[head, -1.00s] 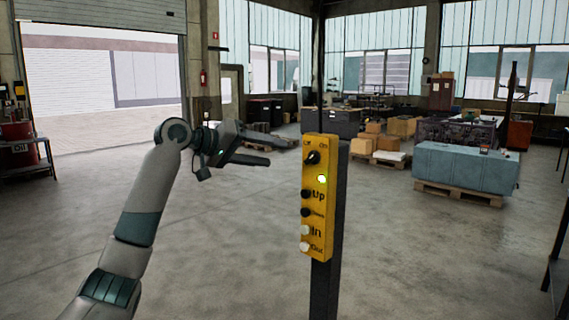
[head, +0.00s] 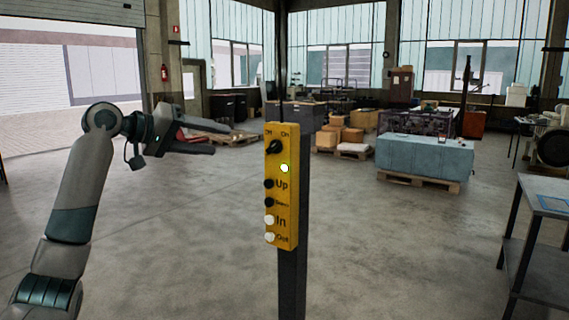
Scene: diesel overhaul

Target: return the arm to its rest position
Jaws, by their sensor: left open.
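My left arm (head: 82,190) comes up from the lower left of the head view. Its left gripper (head: 222,139) is open and empty, its two fingers pointing right. It appears left of the yellow control box (head: 281,210) and apart from it. The box is upright on a dark post (head: 292,285) and has a black rotary knob (head: 274,147), a lit lamp (head: 284,168) and several buttons, some labelled Up and In. My right gripper is not in view.
A metal table (head: 545,195) stands at the right edge. A blue-grey covered block (head: 425,155) sits on a pallet (head: 420,181) behind, near cardboard boxes (head: 352,136). An open doorway is at the left. The floor between is clear.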

